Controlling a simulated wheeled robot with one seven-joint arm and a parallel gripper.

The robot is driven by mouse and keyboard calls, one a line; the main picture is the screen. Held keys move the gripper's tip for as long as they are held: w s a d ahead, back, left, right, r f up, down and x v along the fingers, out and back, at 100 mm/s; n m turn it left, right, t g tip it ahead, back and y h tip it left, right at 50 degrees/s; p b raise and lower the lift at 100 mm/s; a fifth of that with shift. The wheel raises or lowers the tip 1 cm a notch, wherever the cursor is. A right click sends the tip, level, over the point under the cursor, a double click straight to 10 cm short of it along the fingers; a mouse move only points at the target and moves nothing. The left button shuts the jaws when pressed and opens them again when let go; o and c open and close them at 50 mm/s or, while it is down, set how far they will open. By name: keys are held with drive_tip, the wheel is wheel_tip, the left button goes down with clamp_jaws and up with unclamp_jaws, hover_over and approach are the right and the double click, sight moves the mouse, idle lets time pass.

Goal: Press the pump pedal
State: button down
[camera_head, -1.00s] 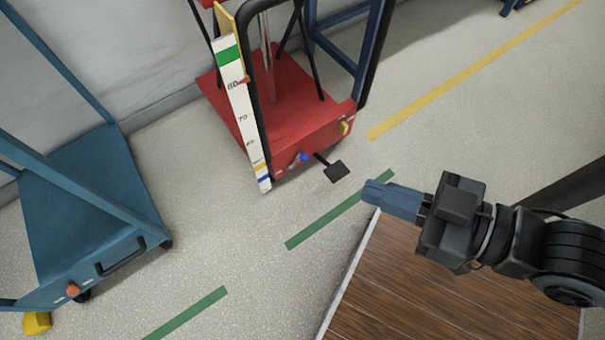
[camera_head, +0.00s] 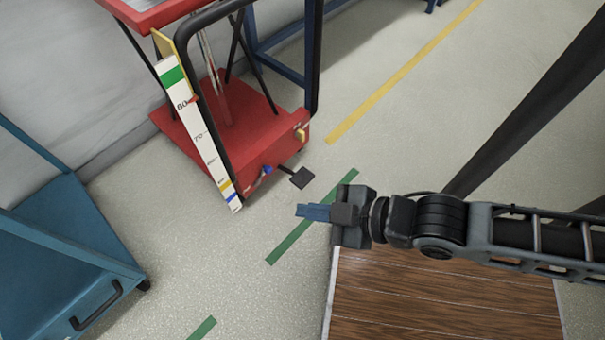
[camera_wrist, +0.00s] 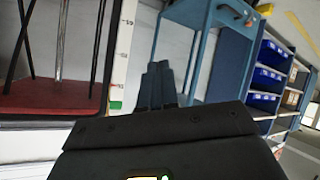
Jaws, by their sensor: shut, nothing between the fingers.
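The pump pedal (camera_head: 302,178) is a small black plate on a short arm at the front of the red lift cart (camera_head: 232,140). It stands a little above the floor in the head view. My gripper (camera_head: 300,211) is shut and empty. In the picture its blue-grey fingertips are just below the pedal, with a gap between them. The fingers (camera_wrist: 158,82) also show in the wrist view, closed together, with the red cart's base (camera_wrist: 50,97) to their left. The pedal does not show in the wrist view.
A white height scale (camera_head: 200,140) stands at the cart's left front. A blue cart (camera_head: 70,250) is at the lower left. A wooden surface (camera_head: 440,295) lies below my arm. Green and yellow floor lines mark open floor. Blue bins (camera_wrist: 266,75) show in the wrist view.

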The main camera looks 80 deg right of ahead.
drive_tip(key=w+d+f+n+g+h, duration=0.1)
drive_tip(key=w+d+f, duration=0.1)
drive_tip(key=f, duration=0.3)
drive_tip(key=w+d+f+n+g, duration=0.1)
drive_tip(key=d+f+g, duration=0.15)
drive_tip(key=f, duration=0.25)
drive_tip(key=n+g+y+b, duration=0.3)
drive_tip(key=n+g, duration=0.4)
drive_tip(key=g, duration=0.2)
hover_over(303, 178)
wheel_tip(303, 178, down, 12)
drive_tip(key=shift+t, duration=0.25)
drive_tip(key=shift+f, duration=0.1)
wheel_tip(303, 178, down, 14)
drive_tip(key=b, duration=0.7)
